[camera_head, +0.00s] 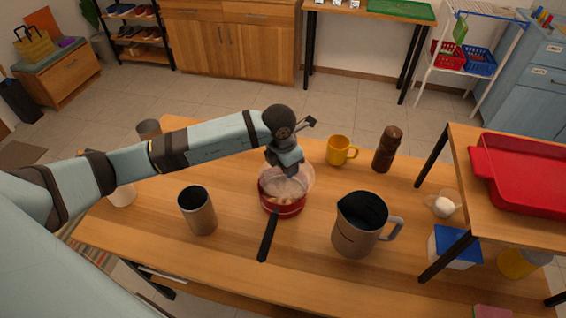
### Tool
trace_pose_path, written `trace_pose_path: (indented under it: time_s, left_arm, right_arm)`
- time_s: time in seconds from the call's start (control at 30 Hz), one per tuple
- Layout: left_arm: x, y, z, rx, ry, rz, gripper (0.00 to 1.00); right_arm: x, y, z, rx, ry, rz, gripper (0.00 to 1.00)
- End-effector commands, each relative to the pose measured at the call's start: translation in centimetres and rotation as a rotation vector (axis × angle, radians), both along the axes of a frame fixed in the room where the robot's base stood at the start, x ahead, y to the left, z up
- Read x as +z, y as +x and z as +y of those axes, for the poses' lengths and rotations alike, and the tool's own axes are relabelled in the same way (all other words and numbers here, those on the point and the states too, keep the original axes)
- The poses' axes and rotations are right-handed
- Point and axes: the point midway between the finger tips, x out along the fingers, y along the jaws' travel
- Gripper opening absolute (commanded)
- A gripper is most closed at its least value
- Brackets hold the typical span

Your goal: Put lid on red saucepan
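The red saucepan (284,210) stands on the wooden table, its dark handle (267,236) pointing toward the front edge. Pale contents show inside it. A clear glass lid (305,181) is over the pan, its rim reaching past the pan's right and far side. I cannot tell whether the lid touches the pan. My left gripper (292,172) points down right over the lid. Its fingertips and any lid knob are hidden by the gripper body, so its grip does not show. My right gripper is not in view.
A steel jug (358,232) stands right of the pan, a grey tumbler (199,213) left. A yellow mug (337,151) and a brown pepper mill (386,149) stand behind right. A raised shelf (462,180) with a red tray (525,178) bounds the right side.

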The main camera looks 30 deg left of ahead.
Motion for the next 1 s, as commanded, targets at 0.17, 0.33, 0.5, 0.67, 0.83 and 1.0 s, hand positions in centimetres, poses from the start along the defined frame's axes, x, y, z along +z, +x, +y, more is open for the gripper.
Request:
trace_pose_path:
  time_s: [0.17, 0.33, 0.5, 0.67, 0.83, 1.0]
  left_arm:
    - [-0.2, 0.7, 1.1, 0.300, -0.001, 0.001, 0.06]
    - [-0.2, 1.0, 1.7, 0.443, -0.001, 0.001, 0.06]
    - [-0.7, 1.1, 1.8, 0.471, -0.001, 0.001, 0.06]
    - [-1.9, 1.0, 1.8, 0.469, -0.001, 0.002, 0.06]
    - [-3.6, 1.0, 1.8, 0.469, -0.001, 0.002, 0.06]
    - [-4.8, 1.1, 1.8, 0.468, 0.000, 0.000, 0.06]
  right_arm:
    - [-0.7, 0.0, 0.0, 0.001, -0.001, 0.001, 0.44]
    - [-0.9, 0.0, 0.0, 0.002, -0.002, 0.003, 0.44]
    - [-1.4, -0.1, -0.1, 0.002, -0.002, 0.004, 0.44]
    - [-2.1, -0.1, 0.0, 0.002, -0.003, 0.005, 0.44]
    - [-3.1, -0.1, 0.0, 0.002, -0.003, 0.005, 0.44]
    - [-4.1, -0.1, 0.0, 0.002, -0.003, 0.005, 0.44]
